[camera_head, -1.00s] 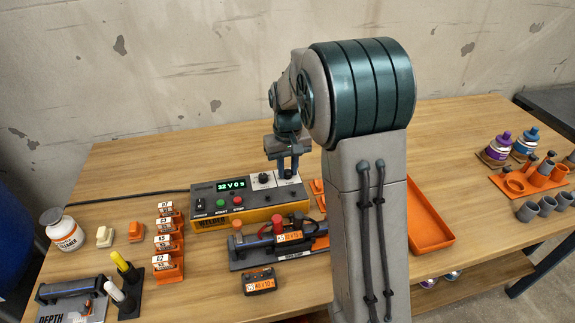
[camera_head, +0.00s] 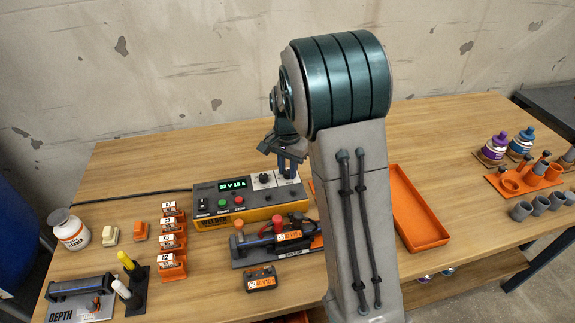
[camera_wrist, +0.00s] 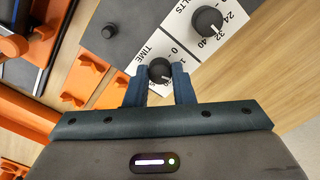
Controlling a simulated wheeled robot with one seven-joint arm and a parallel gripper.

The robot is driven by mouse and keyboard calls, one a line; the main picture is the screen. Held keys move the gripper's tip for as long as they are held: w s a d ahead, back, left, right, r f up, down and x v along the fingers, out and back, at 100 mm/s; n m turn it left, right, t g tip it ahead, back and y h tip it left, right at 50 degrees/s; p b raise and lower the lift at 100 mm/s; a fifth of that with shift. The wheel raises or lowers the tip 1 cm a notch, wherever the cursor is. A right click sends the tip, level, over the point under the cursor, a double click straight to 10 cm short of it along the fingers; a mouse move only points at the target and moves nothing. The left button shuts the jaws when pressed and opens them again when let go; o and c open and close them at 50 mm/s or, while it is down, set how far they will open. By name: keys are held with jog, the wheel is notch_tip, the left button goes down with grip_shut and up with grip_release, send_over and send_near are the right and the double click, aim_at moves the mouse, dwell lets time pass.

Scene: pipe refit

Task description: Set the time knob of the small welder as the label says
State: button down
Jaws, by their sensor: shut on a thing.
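The small welder (camera_head: 222,222) is an orange and grey box in the middle of the table. Its green display (camera_head: 233,186) shows "32 V" and a time value too small to read surely. My gripper (camera_head: 289,172) points down at the panel's right end. In the wrist view, its blue fingers are shut on the black time knob (camera_wrist: 160,69), one on each side, beside the word TIME. The volts knob (camera_wrist: 207,21) stands beside it, clear of the fingers. An orange-and-white label (camera_head: 289,236) lies on the clamped pipe in front of the welder; its print is blurred.
A pipe fixture (camera_head: 252,258) and a small dark tagged block (camera_head: 261,279) lie in front of the welder. Tagged orange holders (camera_head: 172,262) stand to its left. An orange tray (camera_head: 418,215) lies right of my arm. Bare table lies behind the welder.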

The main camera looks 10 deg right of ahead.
aim_at(287, 171)
jog(key=shift+m, duration=0.6)
jog(key=c, duration=1.2)
grip_release()
jog(key=shift+c, duration=0.2)
notch_tip(287, 171, up, 14)
jog(key=p, duration=0.1)
jog(key=shift+a+f, duration=0.1)
